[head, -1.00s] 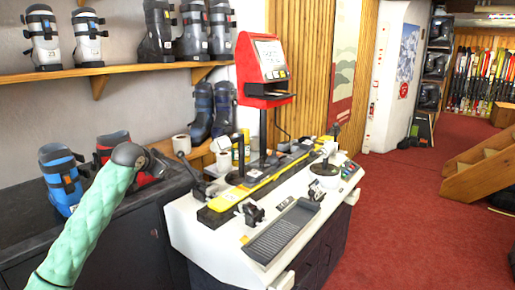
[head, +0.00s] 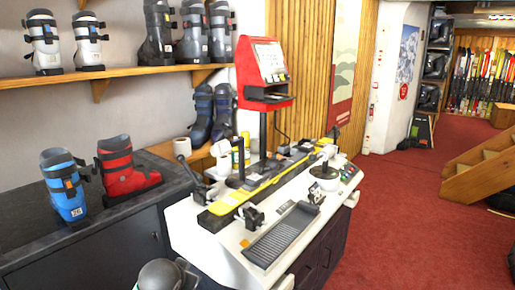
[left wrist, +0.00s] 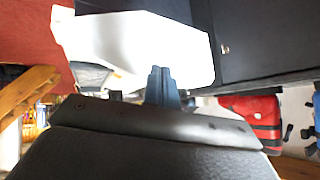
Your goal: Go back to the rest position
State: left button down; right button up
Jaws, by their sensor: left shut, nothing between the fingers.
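My left gripper (left wrist: 160,85) shows in the left wrist view with its dark blue fingers together and nothing between them. The white bench (left wrist: 140,45) shows behind the fingers in that view, with no clear contact. In the head view only a grey rounded part of my left arm shows at the bottom edge, in front of the bench; the gripper's fingers cannot be made out there. My right gripper is in neither view.
The white binding bench (head: 205,240) carries a yellow ski (head: 262,190) and a red-headed device (head: 262,72). A blue boot (head: 65,187) and a red boot (head: 125,170) stand on the dark counter (head: 30,215). Red carpet (head: 405,200) is open at the right.

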pick_arm(q)
jog(key=s+d+f+g, duration=0.2)
jog(key=s+f, duration=0.5)
jog(key=s, duration=0.4)
jog(key=s+d+f+n+g+h+p, duration=0.1)
jog(key=s+d+f+g, duration=0.1)
jog(key=s+f, duration=0.5)
jog(key=s+d+f+g+p, duration=0.1)
jog(key=s+f, duration=0.6)
jog(key=s, duration=0.9)
jog(key=shift+s+d+n+g, duration=0.4)
jog(key=shift+d+g, duration=0.25)
jog(key=shift+g, duration=0.25)
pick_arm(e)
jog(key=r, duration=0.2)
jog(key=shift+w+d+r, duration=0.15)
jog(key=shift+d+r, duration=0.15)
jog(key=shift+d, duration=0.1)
pick_arm(q)
jog(key=shift+f, duration=0.1)
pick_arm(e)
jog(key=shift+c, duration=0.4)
